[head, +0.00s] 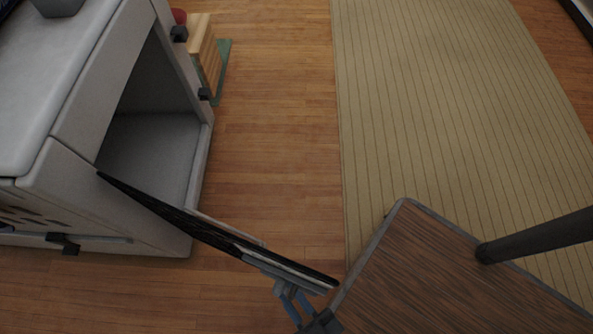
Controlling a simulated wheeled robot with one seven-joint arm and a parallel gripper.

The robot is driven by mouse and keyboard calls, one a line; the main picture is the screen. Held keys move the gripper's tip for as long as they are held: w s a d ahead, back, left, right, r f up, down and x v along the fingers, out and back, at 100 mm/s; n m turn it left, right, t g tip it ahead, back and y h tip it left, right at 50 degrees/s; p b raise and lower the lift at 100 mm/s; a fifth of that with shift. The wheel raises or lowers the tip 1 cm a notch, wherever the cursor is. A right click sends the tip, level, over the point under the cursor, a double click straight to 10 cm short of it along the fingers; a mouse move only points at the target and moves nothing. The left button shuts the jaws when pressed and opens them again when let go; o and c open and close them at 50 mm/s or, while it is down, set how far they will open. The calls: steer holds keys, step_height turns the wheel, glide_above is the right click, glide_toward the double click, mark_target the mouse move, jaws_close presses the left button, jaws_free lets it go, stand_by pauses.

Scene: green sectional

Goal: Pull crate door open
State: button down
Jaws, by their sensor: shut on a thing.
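The white crate (105,195) stands at the left, its front opening facing right and its inside empty where I can see it. The crate door (185,225) is a dark, thin panel seen nearly edge-on. It is swung out from the crate's front and stands well open, reaching to the lower middle of the head view. My gripper (285,283) is at the bottom, near the door's outer end, and is shut on the door. The exact contact of the fingers is partly hidden by the door's edge.
A small wooden table (440,280) with a dark post (535,237) stands at lower right, close to the door's outer end. A striped beige rug (430,100) lies beyond. A light wooden item (204,50) sits beside the crate. The wooden floor (275,130) between is clear.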

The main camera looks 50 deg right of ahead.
steer(key=shift+w+r, duration=0.1)
steer(key=shift+w, duration=0.3)
steer(key=c, duration=1.3)
jaws_free()
steer(key=shift+s, duration=0.1)
steer(key=shift+s, duration=0.1)
